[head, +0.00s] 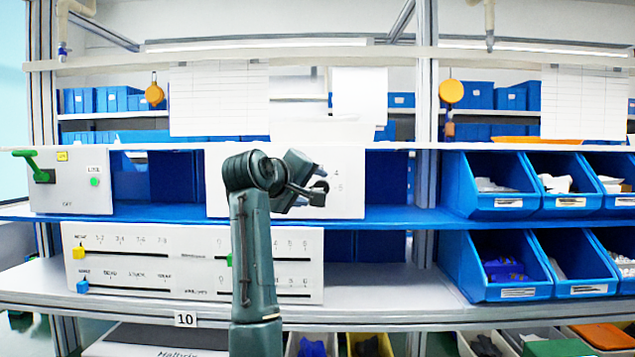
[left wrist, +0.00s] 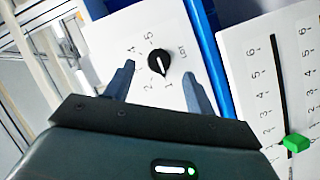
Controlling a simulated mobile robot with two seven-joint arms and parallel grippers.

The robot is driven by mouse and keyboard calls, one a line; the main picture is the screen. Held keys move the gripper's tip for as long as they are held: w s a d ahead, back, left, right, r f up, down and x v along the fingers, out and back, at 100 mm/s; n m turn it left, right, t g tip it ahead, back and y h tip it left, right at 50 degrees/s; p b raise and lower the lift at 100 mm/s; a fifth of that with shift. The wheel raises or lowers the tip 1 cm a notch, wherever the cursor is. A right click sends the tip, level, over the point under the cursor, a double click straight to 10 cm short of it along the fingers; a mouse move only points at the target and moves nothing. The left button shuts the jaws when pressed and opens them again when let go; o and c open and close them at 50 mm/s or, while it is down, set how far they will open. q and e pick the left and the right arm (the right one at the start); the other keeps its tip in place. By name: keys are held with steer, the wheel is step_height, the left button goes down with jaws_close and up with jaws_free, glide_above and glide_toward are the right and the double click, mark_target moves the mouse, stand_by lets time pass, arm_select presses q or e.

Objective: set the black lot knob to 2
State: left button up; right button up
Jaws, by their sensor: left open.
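The black LOT knob (left wrist: 158,61) is on a white panel, with printed numbers around it. In the left wrist view, 5 and 4 are above and left of it, and 2 and 1 are below. Its white pointer mark points down, toward the 1. My left gripper (left wrist: 159,73) is open, with one finger on each side of the knob and visible gaps to it. In the head view the left gripper (head: 308,182) is in front of the white panel (head: 345,205) and covers much of its dial. My right gripper is not in view.
A slider panel (head: 200,262) with a green slider (left wrist: 296,143) is below the knob panel. A switch panel with a green lever (head: 32,165) stands at the left. Blue bins (head: 495,205) fill the shelves at the right. Blue shelf (head: 400,217) runs under the knob panel.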

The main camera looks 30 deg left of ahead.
mark_target(321, 189)
arm_select(q)
steer(key=shift+p+x, duration=0.4)
steer(key=shift+x, duration=1.55)
steer(key=shift+c, duration=0.3)
steer(key=c, duration=0.9)
